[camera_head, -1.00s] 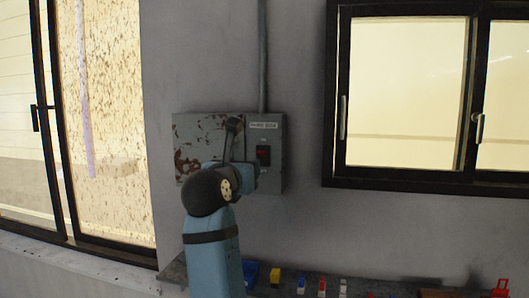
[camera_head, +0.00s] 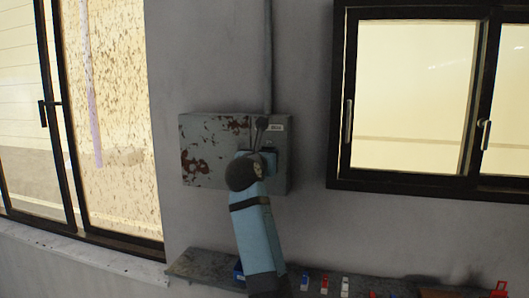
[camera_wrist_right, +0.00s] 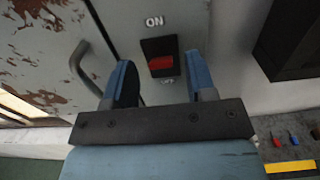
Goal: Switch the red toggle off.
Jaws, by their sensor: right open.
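The red toggle (camera_wrist_right: 160,63) sits in a black switch plate in the right wrist view, with "ON" printed above it and a partly covered label below. The red part shows in the lower half of the plate; I cannot tell for sure which way it is set. The plate is on a grey, rust-patched box (camera_head: 210,151) on the wall. My right gripper (camera_wrist_right: 159,70) is open, its blue fingers apart to the left and right of the toggle in the picture. In the head view my right gripper (camera_head: 266,160) and arm hide the toggle. My left gripper is not in view.
A curved handle (camera_wrist_right: 86,68) stands out from the box door, left of the gripper. A conduit (camera_head: 268,60) runs up from the box. A narrow shelf (camera_head: 205,266) below holds several small coloured items. A dark-framed window (camera_head: 338,120) is at right.

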